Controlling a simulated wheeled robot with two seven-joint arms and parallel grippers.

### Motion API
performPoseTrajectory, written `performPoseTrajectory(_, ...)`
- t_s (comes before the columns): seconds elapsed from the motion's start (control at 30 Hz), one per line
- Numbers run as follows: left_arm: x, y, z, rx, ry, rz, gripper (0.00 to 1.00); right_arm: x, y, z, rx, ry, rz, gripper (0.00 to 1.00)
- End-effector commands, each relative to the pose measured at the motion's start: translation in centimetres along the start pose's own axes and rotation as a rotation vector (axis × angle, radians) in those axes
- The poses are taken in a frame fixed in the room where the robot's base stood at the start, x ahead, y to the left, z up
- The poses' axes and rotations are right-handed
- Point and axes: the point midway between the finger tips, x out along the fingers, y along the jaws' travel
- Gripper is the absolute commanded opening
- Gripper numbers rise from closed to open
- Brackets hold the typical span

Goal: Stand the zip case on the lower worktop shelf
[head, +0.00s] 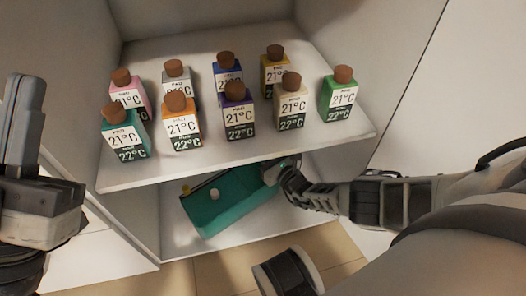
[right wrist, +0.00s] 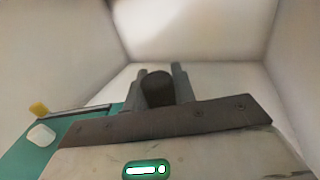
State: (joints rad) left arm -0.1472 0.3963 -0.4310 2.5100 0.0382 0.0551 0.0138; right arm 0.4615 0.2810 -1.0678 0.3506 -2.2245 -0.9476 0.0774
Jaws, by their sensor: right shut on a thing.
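The zip case (head: 228,205) is teal, with a white round button and a yellow tab at its upper left. In the head view it is tilted, its right end higher, inside the lower compartment above the lower shelf (head: 178,238). I cannot tell whether its lower corner touches the shelf. My right gripper (head: 281,170) is shut on its right end, just under the upper shelf's edge. In the right wrist view part of the case (right wrist: 65,125) shows at left, beside my gripper (right wrist: 160,80). My left gripper (head: 28,130) is at the left, away from the case; its jaw opening is unclear.
The upper shelf (head: 300,148) holds several square bottles with brown caps and temperature labels, such as a green one (head: 339,98) near its right edge. Its front edge lies close above my right gripper. Side walls bound the compartment. Free lower shelf shows around the case.

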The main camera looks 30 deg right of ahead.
Motion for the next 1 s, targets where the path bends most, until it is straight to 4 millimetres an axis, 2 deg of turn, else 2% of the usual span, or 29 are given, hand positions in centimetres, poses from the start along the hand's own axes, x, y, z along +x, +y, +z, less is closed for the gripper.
performPoseTrajectory(0.03,0.0,0.0,0.0,-0.001,-0.001,-0.001,0.00,0.0,0.0,0.0,0.000,0.000,0.000,0.34)
performPoseTrajectory(0.1,0.0,0.0,0.0,-0.002,-0.001,-0.001,0.00,0.0,0.0,0.0,0.000,0.000,0.000,0.48)
performPoseTrajectory(0.47,0.3,-0.1,-0.2,-0.018,-0.010,-0.002,0.00,-0.7,0.0,0.1,0.001,0.002,0.000,0.48)
performPoseTrajectory(0.57,-0.2,-0.4,1.4,-0.103,-0.110,-0.042,0.00,-2.1,0.0,0.2,0.000,0.005,0.001,0.48)
performPoseTrajectory(0.8,-1.6,-0.2,4.2,-0.317,-0.323,-0.114,0.00,-7.2,0.0,0.3,0.002,0.005,0.000,0.48)
performPoseTrajectory(1.0,-2.7,0.4,5.6,-0.423,-0.423,-0.144,0.00,-10.6,0.0,0.1,0.001,0.004,0.000,0.48)
